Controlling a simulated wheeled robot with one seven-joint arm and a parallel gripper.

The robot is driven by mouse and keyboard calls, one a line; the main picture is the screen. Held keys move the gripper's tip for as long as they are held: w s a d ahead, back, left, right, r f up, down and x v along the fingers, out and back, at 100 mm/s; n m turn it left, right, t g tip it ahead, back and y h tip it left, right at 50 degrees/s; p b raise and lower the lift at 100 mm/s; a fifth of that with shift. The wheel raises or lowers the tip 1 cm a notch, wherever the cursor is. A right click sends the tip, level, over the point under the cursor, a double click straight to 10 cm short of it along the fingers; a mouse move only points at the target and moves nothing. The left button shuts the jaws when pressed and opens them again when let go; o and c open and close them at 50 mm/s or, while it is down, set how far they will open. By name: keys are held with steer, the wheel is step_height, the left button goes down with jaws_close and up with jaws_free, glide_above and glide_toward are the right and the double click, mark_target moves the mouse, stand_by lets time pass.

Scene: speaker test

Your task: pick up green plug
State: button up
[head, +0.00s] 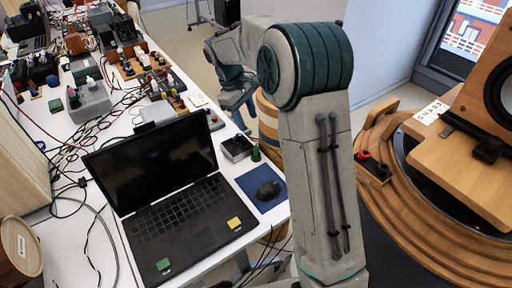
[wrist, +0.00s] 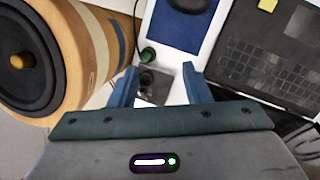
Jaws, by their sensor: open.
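The green plug (head: 255,153) is small and stands near the table's edge, beside a grey metal box (head: 232,150). In the wrist view the green plug (wrist: 148,55) shows just beyond my fingertips, and the grey box (wrist: 155,90) lies between my fingers. My gripper (wrist: 160,73) is open, with one blue-green finger on each side and nothing held. In the head view my gripper (head: 238,100) shows behind my arm, above and beyond the plug. The gap between fingers and plug is hard to judge.
An open laptop (head: 180,207) and a mouse (head: 268,189) on a blue mat (head: 258,201) stand near the plug. A large wooden speaker (wrist: 90,40) stands left in the wrist view. Cables and devices crowd the table's far side.

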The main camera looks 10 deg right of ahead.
steer(key=w+a+f+n+g+p, duration=0.1)
steer(key=w+f+n+p, duration=0.2)
steer(key=w+f, duration=0.35)
steer(key=h, duration=0.1)
glide_above(255, 147)
steer(key=w+a, duration=0.2)
steer(key=f, duration=0.6)
steer(key=shift+s+a+f+p, duration=0.1)
steer(key=shift+a+f+p, duration=0.1)
steer(key=shift+f+p, duration=0.15)
steer(key=x, duration=0.1)
steer(key=p+x, duration=0.1)
steer(key=x, duration=0.2)
steer(key=shift+s+d+f, duration=0.2)
steer(key=shift+s+d, duration=0.1)
steer(key=shift+s, duration=0.15)
steer(key=shift+d+f, duration=0.1)
steer(key=shift+f, duration=0.25)
jaws_close()
